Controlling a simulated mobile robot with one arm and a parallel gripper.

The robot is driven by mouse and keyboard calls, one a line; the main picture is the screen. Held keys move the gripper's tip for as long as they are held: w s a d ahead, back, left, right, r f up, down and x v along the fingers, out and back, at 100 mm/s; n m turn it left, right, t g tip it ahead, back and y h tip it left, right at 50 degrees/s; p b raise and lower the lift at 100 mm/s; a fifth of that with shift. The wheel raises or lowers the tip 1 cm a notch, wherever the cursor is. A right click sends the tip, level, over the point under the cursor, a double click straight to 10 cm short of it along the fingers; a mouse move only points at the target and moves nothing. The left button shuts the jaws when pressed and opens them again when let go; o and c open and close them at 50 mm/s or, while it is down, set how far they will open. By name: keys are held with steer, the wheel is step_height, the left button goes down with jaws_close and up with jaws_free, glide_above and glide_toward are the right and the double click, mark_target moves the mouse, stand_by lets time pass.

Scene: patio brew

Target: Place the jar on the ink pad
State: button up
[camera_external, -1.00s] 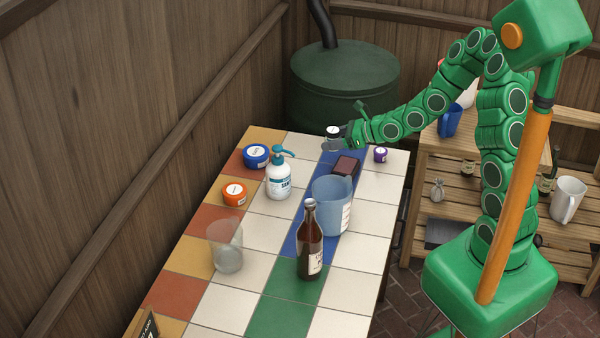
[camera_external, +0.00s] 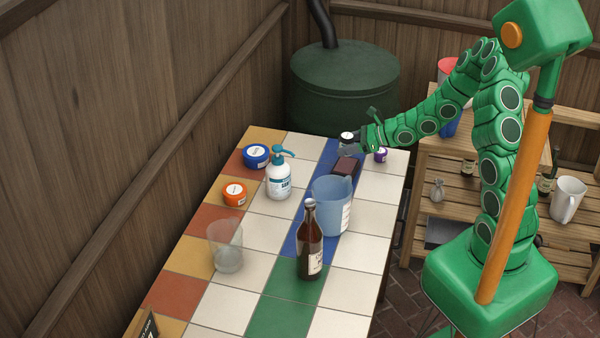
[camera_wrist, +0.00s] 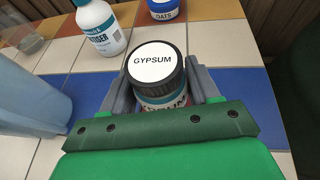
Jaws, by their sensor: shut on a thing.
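The jar (camera_wrist: 154,70), with a black lid and a white top label reading GYPSUM, is between the fingers of my gripper (camera_wrist: 152,90). The gripper is shut on it. In the external view the jar (camera_external: 347,138) is upright and appears raised just behind the ink pad, with my gripper (camera_external: 354,146) reaching it from the right. The ink pad (camera_external: 345,168) is a small dark box with a reddish-brown top, lying on the blue tile strip. In the wrist view I cannot clearly make out the ink pad behind the gripper.
A purple jar (camera_external: 380,155) stands close right of the ink pad. A blue pitcher (camera_external: 333,208) and brown bottle (camera_external: 311,243) stand in front. A pump bottle (camera_external: 279,182), blue jar (camera_external: 256,156), orange jar (camera_external: 234,194) and clear cup (camera_external: 226,250) are to the left.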

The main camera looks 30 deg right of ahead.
mark_target(347, 165)
steer(key=shift+f, duration=2.35)
steer(key=shift+f, duration=0.1)
steer(key=o, duration=1.1)
steer(key=shift+o, duration=0.2)
steer(key=shift+s+d+r, duration=0.1)
steer(key=shift+d+r, duration=0.1)
steer(key=shift+d, duration=0.05)
steer(key=v, duration=1.1)
steer(key=shift+s, duration=0.15)
